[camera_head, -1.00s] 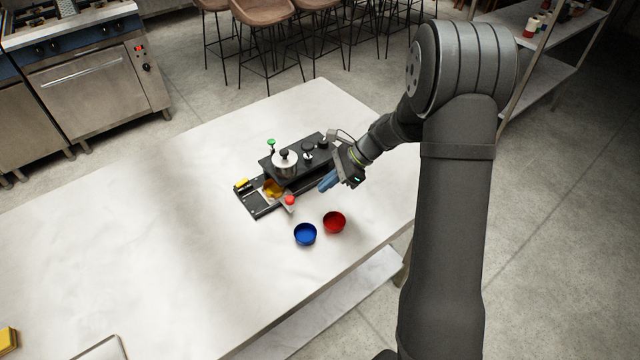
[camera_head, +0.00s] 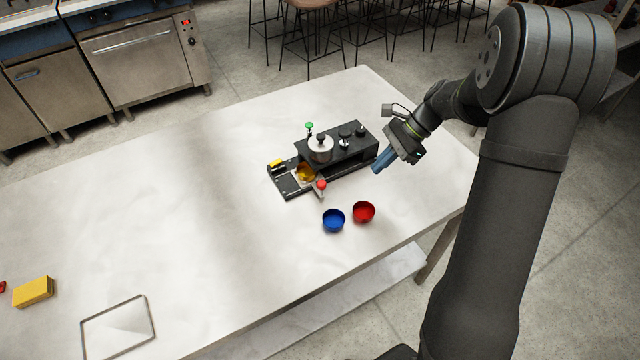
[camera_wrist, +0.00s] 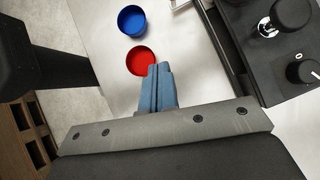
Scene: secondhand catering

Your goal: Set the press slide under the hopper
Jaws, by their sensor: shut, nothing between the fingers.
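The black press (camera_head: 352,148) stands on the white bench, with a steel hopper (camera_head: 320,150) with a black knob on its top. A slide with an amber patch (camera_head: 305,173) lies on the black base rail to the lower left of the hopper, apparently out from under it. A red knob (camera_head: 321,185) stands at the rail's near side. My gripper (camera_head: 378,168) is shut and empty, in the air off the press's right end. In the wrist view its blue fingers (camera_wrist: 160,70) are together, with the press (camera_wrist: 275,55) to the right. The slide is not visible there.
A blue bowl (camera_head: 333,220) and a red bowl (camera_head: 363,212) stand in front of the press. A green knob (camera_head: 309,126) and a yellow block (camera_head: 276,165) are at the press. A yellow sponge-like block (camera_head: 33,292) and a tray (camera_head: 118,328) lie at lower left. The bench's middle is clear.

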